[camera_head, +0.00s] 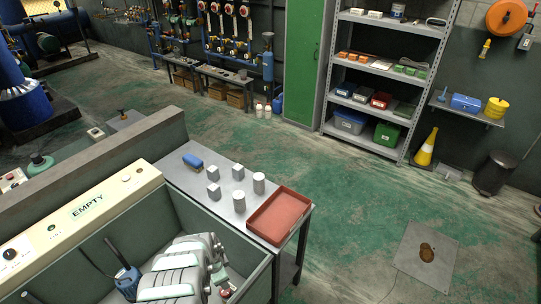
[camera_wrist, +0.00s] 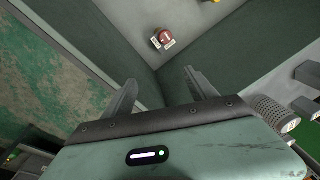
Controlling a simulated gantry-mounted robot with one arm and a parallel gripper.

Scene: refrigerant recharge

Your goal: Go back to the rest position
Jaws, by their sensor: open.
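My gripper (camera_wrist: 160,80) shows in the wrist view with its two fingers spread apart and nothing between them. It hangs over a grey-green walled bin. A small red and white object (camera_wrist: 162,39) lies on the bin floor beyond the fingertips, apart from them. In the head view, pale segments that look like my arm reach into the bin (camera_head: 188,208) at the bottom; I cannot make out the fingertips clearly there. The red object (camera_head: 226,291) shows beside these segments.
A panel marked EMPTY (camera_head: 88,207) runs along the bin's left side. A blue tool (camera_head: 127,278) stands in the bin. A side table holds a red tray (camera_head: 279,215), a blue item (camera_head: 193,161) and several grey blocks and cylinders. Open floor (camera_head: 340,190) lies beyond.

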